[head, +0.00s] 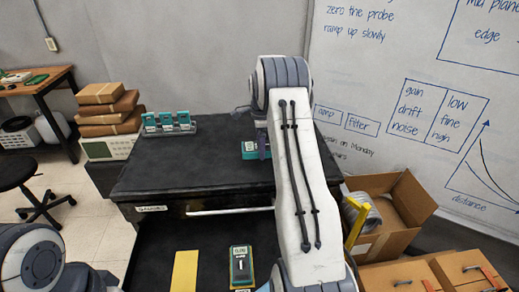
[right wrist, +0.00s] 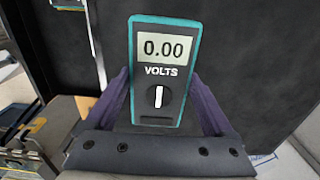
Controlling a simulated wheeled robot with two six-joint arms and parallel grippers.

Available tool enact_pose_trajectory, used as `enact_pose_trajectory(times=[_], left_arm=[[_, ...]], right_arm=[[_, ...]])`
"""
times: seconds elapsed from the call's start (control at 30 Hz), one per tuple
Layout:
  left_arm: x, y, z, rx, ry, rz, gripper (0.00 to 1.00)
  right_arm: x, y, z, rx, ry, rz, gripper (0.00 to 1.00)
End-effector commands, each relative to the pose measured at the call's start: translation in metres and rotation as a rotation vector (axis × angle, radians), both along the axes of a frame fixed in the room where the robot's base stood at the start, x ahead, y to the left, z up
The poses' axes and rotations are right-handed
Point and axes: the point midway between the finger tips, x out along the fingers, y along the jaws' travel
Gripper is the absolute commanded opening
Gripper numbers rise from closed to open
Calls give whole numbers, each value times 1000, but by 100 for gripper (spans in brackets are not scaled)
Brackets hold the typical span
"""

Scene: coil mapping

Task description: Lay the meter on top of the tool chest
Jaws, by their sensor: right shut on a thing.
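The meter (right wrist: 158,75) has a teal case, a dark face, a display reading 0.00, the word VOLTS and a dial. My right gripper (right wrist: 160,100) is shut on it, with purple fingers at its two sides. In the head view the meter (head: 249,151) shows as a teal piece over the black top of the tool chest (head: 200,165), toward its right side. My right arm hides part of the meter and most of the gripper there. I cannot tell whether the meter touches the top. My left gripper is outside the view; only part of my left arm shows.
Several teal devices stand in a rack (head: 168,124) at the chest's back left. A yellow card (head: 185,271) and another teal-edged device (head: 241,266) lie on a dark lower surface in front. An open cardboard box (head: 385,215) stands at right. The chest top's middle and left are clear.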

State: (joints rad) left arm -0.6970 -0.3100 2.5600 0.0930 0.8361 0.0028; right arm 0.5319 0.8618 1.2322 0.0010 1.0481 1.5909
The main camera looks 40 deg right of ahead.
Motion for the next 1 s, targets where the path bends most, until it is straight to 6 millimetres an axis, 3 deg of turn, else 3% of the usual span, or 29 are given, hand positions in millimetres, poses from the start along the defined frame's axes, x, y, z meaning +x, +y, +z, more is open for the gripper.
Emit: enact_pose_trajectory(times=[0.2, 0.5, 0.87, 0.9, 1.0], left_arm=[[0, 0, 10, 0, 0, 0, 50], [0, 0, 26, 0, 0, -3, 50], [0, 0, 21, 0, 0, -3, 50], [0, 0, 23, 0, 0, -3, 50], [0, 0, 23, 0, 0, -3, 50]], right_arm=[[8, -7, -10, 1, 1, 1, 9], [8, -6, -45, -1, -1, 2, 9], [8, -6, -51, -1, -2, 3, 9], [8, -6, -50, -1, -1, 3, 100], [8, -6, -50, -1, -1, 3, 100]])
